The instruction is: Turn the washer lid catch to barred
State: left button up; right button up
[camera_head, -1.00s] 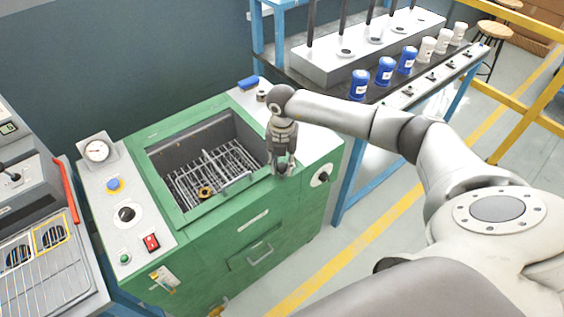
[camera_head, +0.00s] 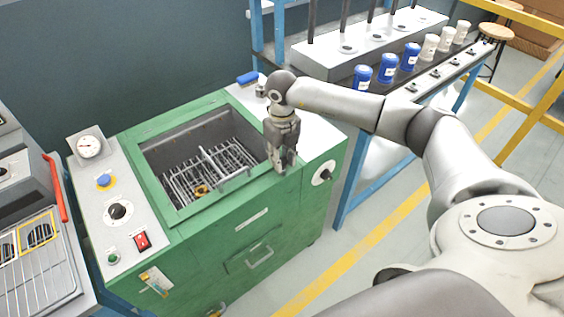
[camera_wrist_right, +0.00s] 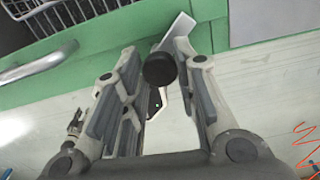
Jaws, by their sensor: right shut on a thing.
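The green washer (camera_head: 235,240) stands with its basin open to view, and a wire basket (camera_head: 210,175) sits inside. My right gripper (camera_head: 284,168) points down at the washer's front rim, right of the basin. In the right wrist view, its fingertips (camera_wrist_right: 160,62) are shut on a round black knob (camera_wrist_right: 160,70), which I take for the lid catch. A flat pale grey piece (camera_wrist_right: 176,32) extends beyond the knob. The fingers hide the knob in the head view, and I cannot tell which setting it is at. My left gripper is not in view.
A control panel with a gauge (camera_head: 90,147), a dark dial (camera_head: 119,211) and a red switch (camera_head: 142,240) lies left of the basin. A round knob (camera_head: 322,177) is on the front at right.

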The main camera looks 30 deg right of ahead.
aim_at(282, 160)
jog(key=n+b, duration=0.3)
jog(key=n, duration=0.2)
jog(key=shift+w+n, duration=0.1)
jog(key=shift+n, duration=0.2)
jog(key=shift+r+n+b, duration=0.1)
jog(key=shift+n+b, duration=1.3)
jog(key=shift+n, duration=0.7)
jog(key=o, duration=1)
jog(key=shift+o, duration=0.2)
notch_tip(282, 160, up, 12)
